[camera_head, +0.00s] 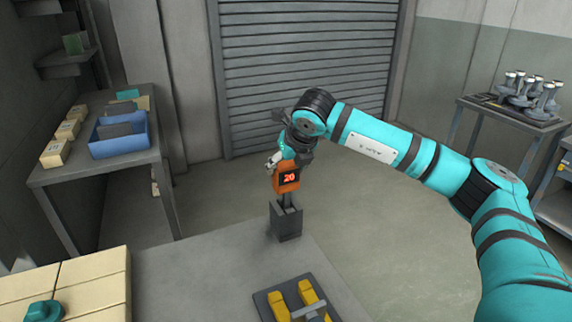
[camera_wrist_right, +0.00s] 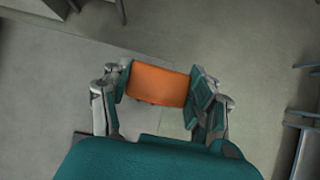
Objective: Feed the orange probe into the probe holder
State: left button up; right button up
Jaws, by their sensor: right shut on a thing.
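The orange probe (camera_head: 286,177) has a dark display reading 20 in red. My right gripper (camera_head: 279,164) is shut on its upper part and holds it roughly upright. The right wrist view shows the orange top of the probe (camera_wrist_right: 159,84) between the two fingers of my right gripper (camera_wrist_right: 160,88). The probe holder (camera_head: 286,224) is a dark grey box at the far edge of the grey table. The probe's dark lower end is at the holder's top opening. How deep it sits inside is hidden. My left gripper is not in view.
A black tray with yellow pieces (camera_head: 298,304) lies on the near table (camera_head: 190,270). Cream boxes (camera_head: 90,283) stand at its left. A side table at left holds a blue bin (camera_head: 120,146). A cart at right carries several metal parts (camera_head: 527,95).

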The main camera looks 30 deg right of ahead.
aim_at(286, 177)
jog(key=shift+f+b, duration=1.6)
jog(key=shift+f, duration=0.25)
jog(key=o, duration=1.3)
jog(key=shift+o, duration=0.2)
jog(key=shift+r, duration=0.1)
jog(key=v, duration=1.2)
